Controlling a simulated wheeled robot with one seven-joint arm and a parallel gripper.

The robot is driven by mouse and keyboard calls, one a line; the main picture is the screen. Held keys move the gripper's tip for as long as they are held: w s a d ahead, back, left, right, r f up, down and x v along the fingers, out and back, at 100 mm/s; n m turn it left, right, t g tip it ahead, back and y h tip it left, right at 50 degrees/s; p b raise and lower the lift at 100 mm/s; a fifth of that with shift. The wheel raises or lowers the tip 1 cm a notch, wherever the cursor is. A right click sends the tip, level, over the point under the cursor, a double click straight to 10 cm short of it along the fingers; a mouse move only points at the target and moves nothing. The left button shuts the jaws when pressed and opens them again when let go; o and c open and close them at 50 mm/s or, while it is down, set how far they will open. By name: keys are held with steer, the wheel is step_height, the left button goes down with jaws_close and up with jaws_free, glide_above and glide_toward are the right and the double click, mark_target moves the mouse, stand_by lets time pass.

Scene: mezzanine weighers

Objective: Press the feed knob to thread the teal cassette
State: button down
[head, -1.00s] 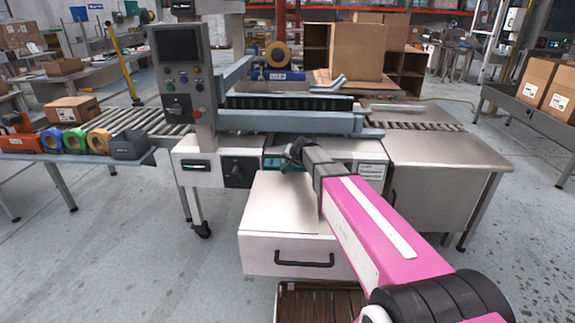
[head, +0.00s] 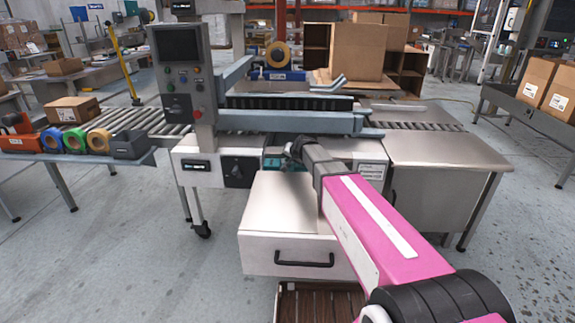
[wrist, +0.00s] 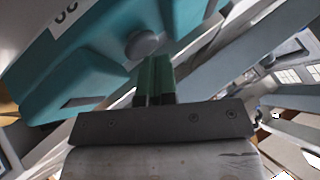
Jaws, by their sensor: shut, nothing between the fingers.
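The teal cassette (wrist: 85,70) fills the upper left of the wrist view, with part of a white label on it. In the head view only a little teal (head: 271,163) shows inside the machine, below the blue rails. The feed knob (wrist: 146,43), a round grey cap, stands out from the cassette's face. My gripper (wrist: 157,62) is shut and empty, its dark green fingers pointing at the cassette just below and right of the knob. I cannot tell whether they touch it. In the head view my gripper (head: 289,163) is small and dark, at the machine's front.
A control panel (head: 183,75) stands on the machine's left. Blue-grey rails (head: 290,121) run above the gripper. A steel-topped cabinet (head: 445,150) is on the right. Open floor lies at left.

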steer(key=shift+r, duration=0.6)
steer(key=shift+r, duration=0.15)
steer(key=shift+r, duration=2.4)
steer(key=shift+s, duration=0.1)
